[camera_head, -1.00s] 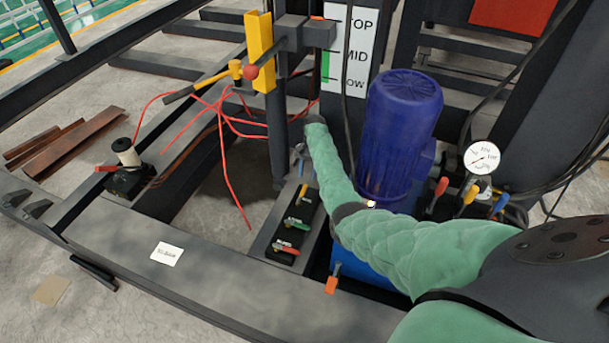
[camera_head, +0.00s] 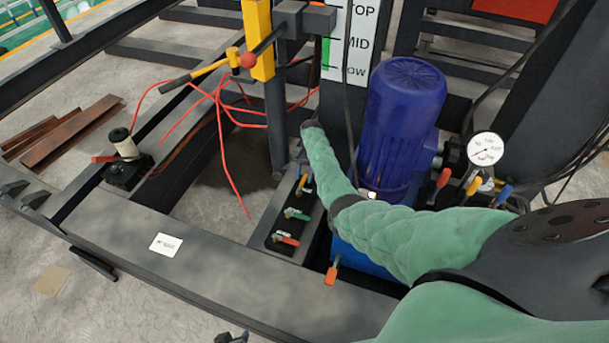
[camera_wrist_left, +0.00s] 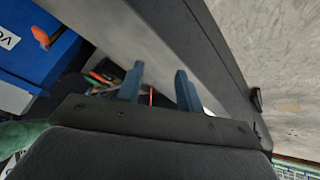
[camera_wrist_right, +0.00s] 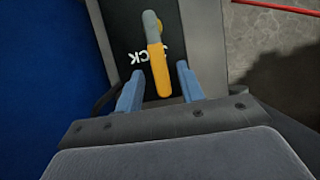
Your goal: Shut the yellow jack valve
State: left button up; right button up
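The yellow jack valve handle (camera_head: 304,184) is the rearmost of the coloured handles on the black valve strip. In the right wrist view the yellow handle (camera_wrist_right: 158,70) has a grey upper end and stands beside partly hidden white lettering ending in "CK". My right gripper (camera_wrist_right: 160,82) is open, with the handle's lower end between its fingers and gaps showing on both sides. In the head view the right gripper (camera_head: 301,160) is small and dark, just behind the strip. My left gripper (camera_wrist_left: 157,72) is open and empty; it peeks in at the bottom edge of the head view (camera_head: 232,338).
Green (camera_head: 296,214) and red (camera_head: 286,239) valve handles sit just in front on the strip. The blue motor (camera_head: 402,130) stands right of it. Red lines (camera_head: 222,105) hang left. A pressure gauge (camera_head: 486,149) with more coloured levers is at right.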

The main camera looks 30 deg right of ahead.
grip_shut()
jog(key=shift+r, duration=0.1)
